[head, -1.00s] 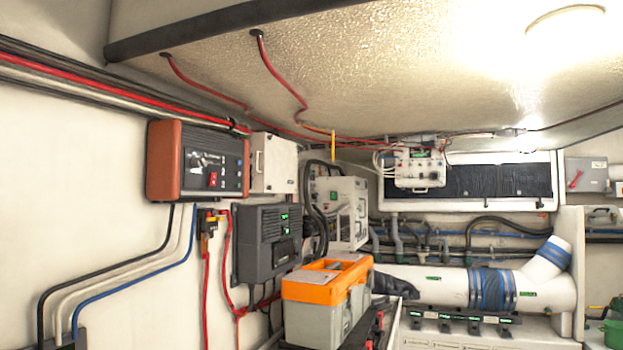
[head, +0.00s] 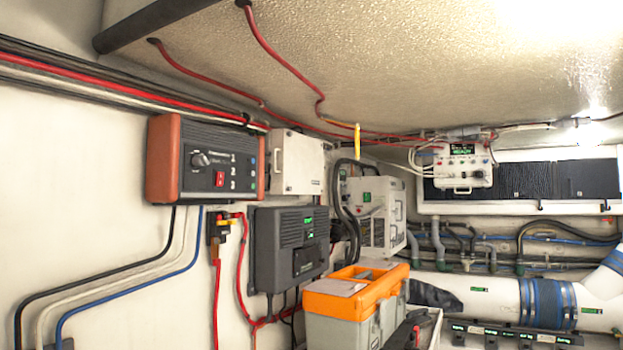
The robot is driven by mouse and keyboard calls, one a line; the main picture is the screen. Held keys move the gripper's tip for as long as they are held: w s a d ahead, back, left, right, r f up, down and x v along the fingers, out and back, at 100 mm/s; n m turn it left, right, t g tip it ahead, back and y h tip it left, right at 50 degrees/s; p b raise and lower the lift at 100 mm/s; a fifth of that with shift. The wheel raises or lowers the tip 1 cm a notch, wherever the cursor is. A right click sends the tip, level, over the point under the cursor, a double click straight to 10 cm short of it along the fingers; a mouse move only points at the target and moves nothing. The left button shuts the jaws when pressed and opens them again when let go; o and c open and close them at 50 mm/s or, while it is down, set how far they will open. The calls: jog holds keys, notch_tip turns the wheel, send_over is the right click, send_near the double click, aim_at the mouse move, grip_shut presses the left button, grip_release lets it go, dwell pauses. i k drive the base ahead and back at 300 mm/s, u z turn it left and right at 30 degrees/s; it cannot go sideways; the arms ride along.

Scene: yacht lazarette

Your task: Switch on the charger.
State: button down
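A dark wall unit with orange-red ends (head: 205,160) hangs on the left wall. Its face has a round knob (head: 200,159), a red rocker switch (head: 219,179) and markings 1, 2 and 3. A dark grey finned unit (head: 288,246) with small green lit displays hangs lower to its right. No readable label tells which of them is the charger. The switch position is too small to tell. My gripper is not in view.
A white box (head: 297,163) sits right of the orange-ended unit. A grey toolbox with an orange lid (head: 350,303) stands below the finned unit. Cables run down the left wall. A yellow strip (head: 357,142) hangs from the red ceiling cable. A white duct (head: 480,295) lies at right.

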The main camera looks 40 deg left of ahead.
aim_at(219, 177)
jog(key=z, duration=0.05)
jog(key=i, duration=1.5)
jog(key=u, duration=3.4)
jog(key=i, duration=0.5)
jog(key=u, duration=0.1)
